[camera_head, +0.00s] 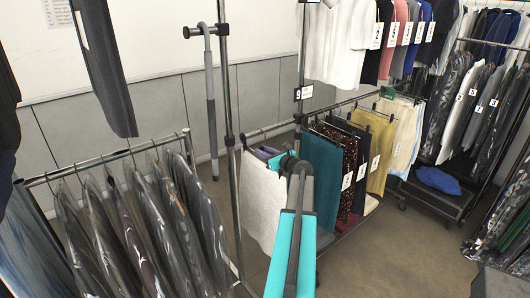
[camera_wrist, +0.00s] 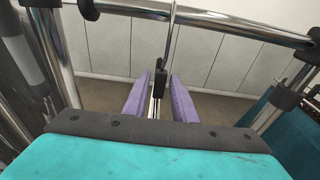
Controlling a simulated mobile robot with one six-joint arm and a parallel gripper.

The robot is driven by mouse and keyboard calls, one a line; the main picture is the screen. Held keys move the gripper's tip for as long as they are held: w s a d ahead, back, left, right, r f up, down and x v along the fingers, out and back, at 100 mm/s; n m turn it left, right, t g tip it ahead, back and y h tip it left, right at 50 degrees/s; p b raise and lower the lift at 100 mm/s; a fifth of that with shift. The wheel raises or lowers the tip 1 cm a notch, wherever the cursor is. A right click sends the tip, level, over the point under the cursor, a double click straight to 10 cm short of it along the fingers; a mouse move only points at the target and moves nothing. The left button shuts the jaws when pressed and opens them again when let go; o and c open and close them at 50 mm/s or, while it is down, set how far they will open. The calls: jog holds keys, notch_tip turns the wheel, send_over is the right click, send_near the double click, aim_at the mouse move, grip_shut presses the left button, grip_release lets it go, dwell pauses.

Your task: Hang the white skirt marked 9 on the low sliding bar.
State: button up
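A white skirt (camera_head: 262,205) hangs at the left end of the low bar (camera_head: 335,108), with its lower part free of the floor. I see no number on it. My gripper (camera_head: 272,153) is at the top of this skirt. In the wrist view, its two purple fingers (camera_wrist: 159,98) stand on either side of a black hanger part (camera_wrist: 159,78) and a thin white edge. A metal hook (camera_wrist: 171,35) rises from there toward the chrome bar (camera_wrist: 215,20). Whether the fingers press on the hanger, or the hook rests on the bar, I cannot tell.
A tag marked 9 (camera_head: 303,93) is on the upright post. A teal skirt (camera_head: 320,165) and several patterned, dark and yellow skirts hang to the right. A rack of grey garments (camera_head: 140,225) stands at the left. A blue cloth (camera_head: 438,180) lies on a low shelf.

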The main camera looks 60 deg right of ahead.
jog(key=shift+o, duration=0.8)
jog(key=shift+f, duration=0.1)
jog(key=b+v, duration=0.3)
jog(key=v, duration=1.1)
jog(key=shift+w, duration=0.1)
